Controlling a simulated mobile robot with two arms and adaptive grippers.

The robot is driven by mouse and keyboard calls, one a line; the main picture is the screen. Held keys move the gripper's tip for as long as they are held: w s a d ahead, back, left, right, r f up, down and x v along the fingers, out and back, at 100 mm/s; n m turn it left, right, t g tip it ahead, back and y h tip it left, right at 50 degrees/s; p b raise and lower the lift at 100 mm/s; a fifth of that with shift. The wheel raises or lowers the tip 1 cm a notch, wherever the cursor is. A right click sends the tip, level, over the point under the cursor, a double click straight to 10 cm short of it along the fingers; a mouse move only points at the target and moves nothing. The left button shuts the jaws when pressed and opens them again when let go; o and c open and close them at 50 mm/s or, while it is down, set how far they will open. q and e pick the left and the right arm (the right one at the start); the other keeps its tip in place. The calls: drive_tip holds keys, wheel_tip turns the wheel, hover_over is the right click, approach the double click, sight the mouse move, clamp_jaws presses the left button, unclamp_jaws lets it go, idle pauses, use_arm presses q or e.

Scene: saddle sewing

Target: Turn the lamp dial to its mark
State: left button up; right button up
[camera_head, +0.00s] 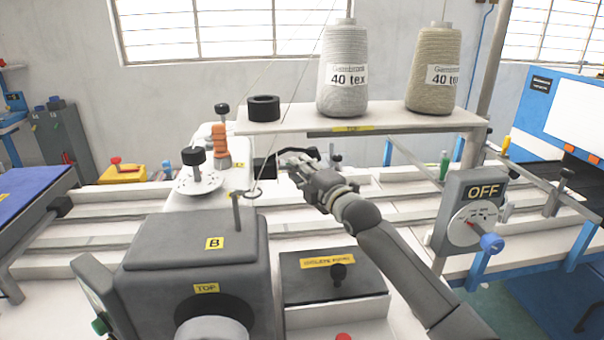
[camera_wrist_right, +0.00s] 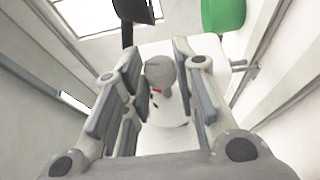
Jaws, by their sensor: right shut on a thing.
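My right gripper (camera_head: 290,163) reaches in from the lower right over the white machine bed in the head view. In the right wrist view its fingers (camera_wrist_right: 160,78) stand on both sides of a rounded grey knob, which looks like the lamp dial (camera_wrist_right: 158,73), and are shut on it. A small red mark shows beside the knob, above a white surface. In the head view the hand hides the dial, and I cannot read its setting against its mark. My left gripper is not in view.
A shelf (camera_head: 390,121) with two thread cones, grey (camera_head: 343,90) and beige (camera_head: 432,90), stands above and behind the hand. Left are a tension post with a black knob (camera_head: 193,156) and the grey machine head (camera_head: 195,250). An OFF switch box (camera_head: 468,188) stands right.

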drive_tip(key=o, duration=1)
drive_tip(key=shift+o, duration=0.2)
drive_tip(key=v, duration=1.2)
drive_tip(key=shift+f, duration=0.15)
